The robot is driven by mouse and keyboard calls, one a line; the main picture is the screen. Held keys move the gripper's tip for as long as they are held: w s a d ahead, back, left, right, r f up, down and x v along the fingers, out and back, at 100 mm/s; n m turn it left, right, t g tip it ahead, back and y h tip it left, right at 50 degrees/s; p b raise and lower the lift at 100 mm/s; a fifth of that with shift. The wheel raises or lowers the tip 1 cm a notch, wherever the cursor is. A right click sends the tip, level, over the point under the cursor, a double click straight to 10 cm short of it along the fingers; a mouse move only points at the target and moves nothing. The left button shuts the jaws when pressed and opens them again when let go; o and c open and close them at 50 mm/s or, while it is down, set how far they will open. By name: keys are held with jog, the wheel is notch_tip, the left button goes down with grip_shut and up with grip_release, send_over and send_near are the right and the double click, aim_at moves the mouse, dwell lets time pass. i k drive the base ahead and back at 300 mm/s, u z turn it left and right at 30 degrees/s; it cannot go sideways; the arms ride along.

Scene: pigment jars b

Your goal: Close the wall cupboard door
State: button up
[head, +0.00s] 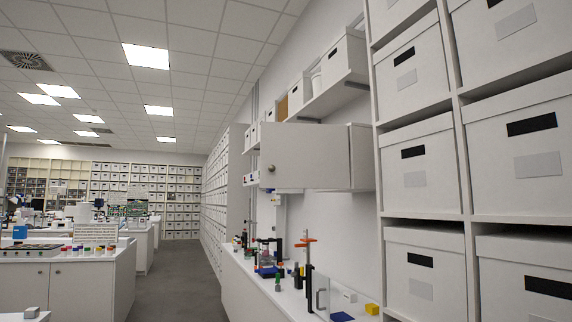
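The wall cupboard (362,157) hangs on the right wall, under a shelf and beside the tall box rack. Its grey-white door (312,160) stands open, swung out from the wall over the bench, with its broad face toward me. A round knob (271,169) sits near the door's free left edge. The inside of the cupboard is not visible from here. My gripper is not in view.
A long white bench (252,283) runs below the door, carrying a stand with an orange top (306,241), a yellow block (372,309) and small bottles. A box rack (460,150) fills the right. The grey aisle floor (180,275) is clear; white counters (75,285) stand left.

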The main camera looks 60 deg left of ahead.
aim_at(292, 155)
jog(key=u, duration=1.35)
jog(key=i, duration=0.55)
jog(key=u, duration=0.8)
jog(key=i, duration=1.9)
jog(key=u, duration=0.6)
